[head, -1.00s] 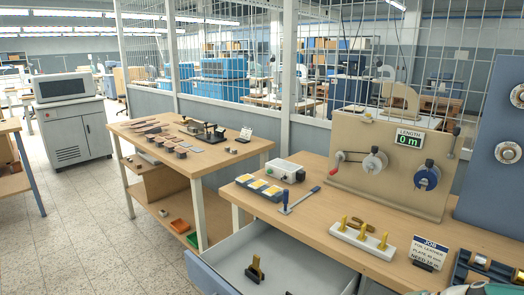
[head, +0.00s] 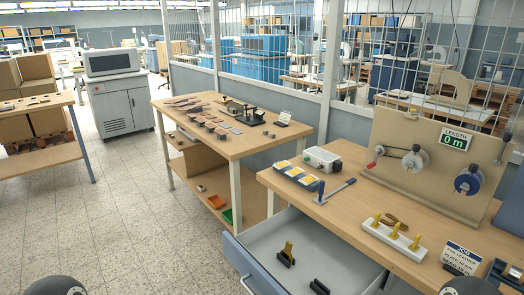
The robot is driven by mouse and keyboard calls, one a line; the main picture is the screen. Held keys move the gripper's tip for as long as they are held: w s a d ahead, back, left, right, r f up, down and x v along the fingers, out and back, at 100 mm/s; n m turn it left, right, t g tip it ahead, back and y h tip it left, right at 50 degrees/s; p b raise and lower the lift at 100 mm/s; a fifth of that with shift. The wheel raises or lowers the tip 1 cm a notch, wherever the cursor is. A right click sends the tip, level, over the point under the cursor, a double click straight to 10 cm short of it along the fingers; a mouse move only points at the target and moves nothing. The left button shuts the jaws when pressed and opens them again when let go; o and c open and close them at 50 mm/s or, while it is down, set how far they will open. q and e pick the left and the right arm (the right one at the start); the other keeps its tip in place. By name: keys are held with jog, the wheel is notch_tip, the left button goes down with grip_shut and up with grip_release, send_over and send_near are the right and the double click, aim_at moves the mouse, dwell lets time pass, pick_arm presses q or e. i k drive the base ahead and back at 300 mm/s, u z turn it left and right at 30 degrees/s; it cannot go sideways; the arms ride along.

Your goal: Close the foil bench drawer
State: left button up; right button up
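The foil bench (head: 345,213) stands at the right with its drawer (head: 300,238) pulled well out toward me. The drawer has a blue-grey front (head: 244,268) with a metal handle (head: 247,285) at the lower middle of the head view. Inside it lie a brass-coloured tool on a dark base (head: 287,255) and a small dark block (head: 319,287). Dark rounded parts of my arms show at the bottom edge, left and right of the drawer. Neither gripper's fingers are in view.
A beige winding panel (head: 425,165) with reels and a length display reading 0 m stands on the bench. A white peg block (head: 394,238) and job card (head: 460,257) sit nearer. A second table (head: 235,145) stands left of the bench. The tiled floor at left is clear.

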aim_at(323, 263)
jog(key=z, duration=1)
jog(key=k, duration=0.65)
jog(key=u, duration=0.45)
jog(key=i, duration=0.95)
jog(key=u, duration=0.1)
